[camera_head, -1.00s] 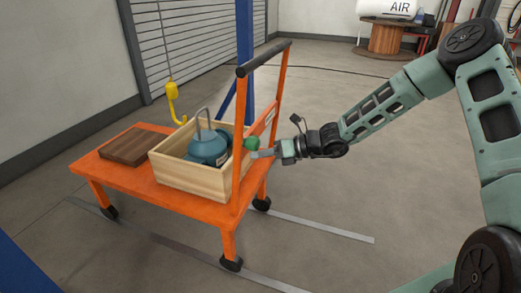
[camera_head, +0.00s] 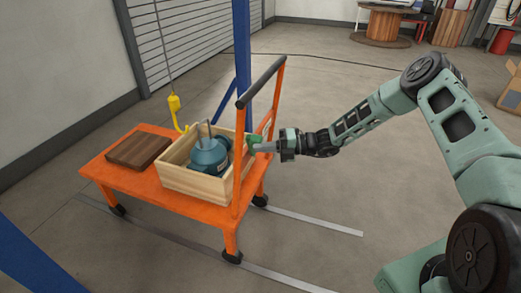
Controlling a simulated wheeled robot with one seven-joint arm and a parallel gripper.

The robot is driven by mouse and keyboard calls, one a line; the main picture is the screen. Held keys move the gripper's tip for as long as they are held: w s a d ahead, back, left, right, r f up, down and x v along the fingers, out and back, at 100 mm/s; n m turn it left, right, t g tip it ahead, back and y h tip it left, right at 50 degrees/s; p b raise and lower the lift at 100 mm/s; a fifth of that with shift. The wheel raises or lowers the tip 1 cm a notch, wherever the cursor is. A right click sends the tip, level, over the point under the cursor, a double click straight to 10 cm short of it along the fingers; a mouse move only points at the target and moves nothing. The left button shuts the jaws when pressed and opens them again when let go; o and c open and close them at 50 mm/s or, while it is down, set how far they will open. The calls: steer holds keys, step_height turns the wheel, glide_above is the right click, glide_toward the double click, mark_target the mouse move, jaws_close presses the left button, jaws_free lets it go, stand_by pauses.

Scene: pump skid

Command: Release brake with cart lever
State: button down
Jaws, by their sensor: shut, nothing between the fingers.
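The orange cart (camera_head: 112,172) stands on the floor with its upright push handle (camera_head: 262,80) at its right end. A green knob (camera_head: 252,140), seemingly the brake lever's end, shows beside the handle frame. The rest of the lever is hidden or too small to make out. My gripper (camera_head: 262,147) reaches in from the right, and its shut fingertips are at the knob, overlapping its lower right side in the picture. The fingers hold nothing. I cannot tell whether they touch the knob.
A wooden crate (camera_head: 195,184) on the cart holds a blue-grey pump part (camera_head: 208,158). A brown board (camera_head: 138,151) lies left of it. A yellow hook (camera_head: 175,110) hangs behind. A blue post (camera_head: 243,60) stands behind the handle. Floor right of the cart is clear.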

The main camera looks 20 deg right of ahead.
steer(key=w+m, duration=0.1)
steer(key=d+r+m+y, duration=0.1)
steer(key=shift+w+d+m, duration=0.2)
steer(key=shift+w+m, duration=0.1)
steer(key=shift+w, duration=0.05)
steer(key=shift+w+d+r, duration=0.2)
steer(key=shift+w+d, duration=0.15)
steer(key=shift+w, duration=0.1)
steer(key=shift+w+d+r, duration=0.1)
steer(key=shift+w+d, duration=0.05)
